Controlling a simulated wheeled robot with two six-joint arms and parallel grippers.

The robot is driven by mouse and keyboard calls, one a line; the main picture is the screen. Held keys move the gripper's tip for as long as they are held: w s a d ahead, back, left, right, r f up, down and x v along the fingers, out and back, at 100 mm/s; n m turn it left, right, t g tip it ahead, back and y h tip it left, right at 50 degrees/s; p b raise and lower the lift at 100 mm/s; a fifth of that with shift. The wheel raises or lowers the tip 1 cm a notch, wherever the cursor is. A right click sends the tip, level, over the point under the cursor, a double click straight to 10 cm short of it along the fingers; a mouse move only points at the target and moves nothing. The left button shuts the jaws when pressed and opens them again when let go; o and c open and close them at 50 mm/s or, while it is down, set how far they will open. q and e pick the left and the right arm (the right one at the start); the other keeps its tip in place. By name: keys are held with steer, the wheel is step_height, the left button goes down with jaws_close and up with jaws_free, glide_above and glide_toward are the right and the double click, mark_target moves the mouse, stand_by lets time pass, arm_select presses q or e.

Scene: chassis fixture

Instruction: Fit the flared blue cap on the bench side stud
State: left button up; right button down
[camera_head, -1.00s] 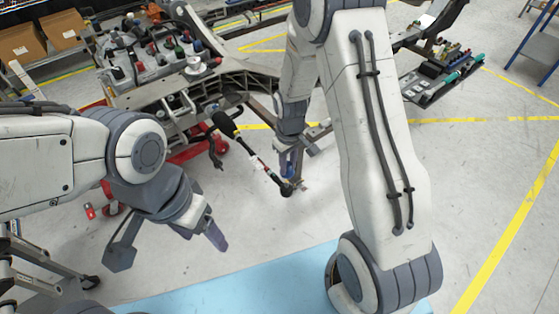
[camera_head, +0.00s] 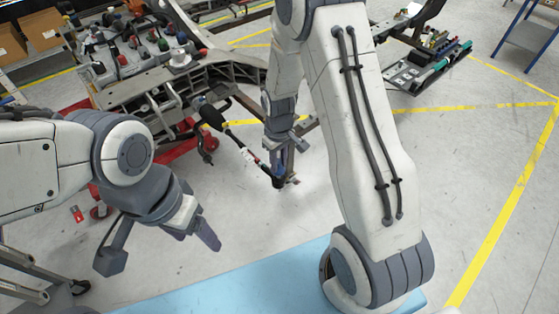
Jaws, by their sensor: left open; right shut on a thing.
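My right gripper (camera_head: 285,160) points down beside the outer end of the jointed drive shaft (camera_head: 243,148), in the middle of the view. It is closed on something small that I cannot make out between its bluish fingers. My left gripper (camera_head: 205,232) is open and empty over bare floor, to the left of and nearer than the right one. The chassis fixture (camera_head: 225,75) stands behind both grippers. Several coloured caps (camera_head: 134,41) stand on its left part. I cannot tell which stud is the bench side one, and no flared blue cap is clearly made out.
A dark tray with small coloured parts (camera_head: 428,66) is on the fixture's right side. A red stand (camera_head: 175,155) is under the fixture's left part. A light blue mat (camera_head: 225,284) lies in front. The floor between grippers and mat is clear.

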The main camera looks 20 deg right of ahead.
mark_target(279, 173)
steer(key=shift+s+p, duration=0.15)
steer(key=shift+p, duration=0.2)
stand_by(0.7)
steer(key=shift+f, duration=0.2)
steer(key=shift+f+b, duration=1.35)
steer(key=shift+f, duration=0.4)
steer(key=shift+f, duration=0.15)
stand_by(0.9)
steer(key=c, duration=0.6)
jaws_free()
steer(key=shift+o, duration=0.2)
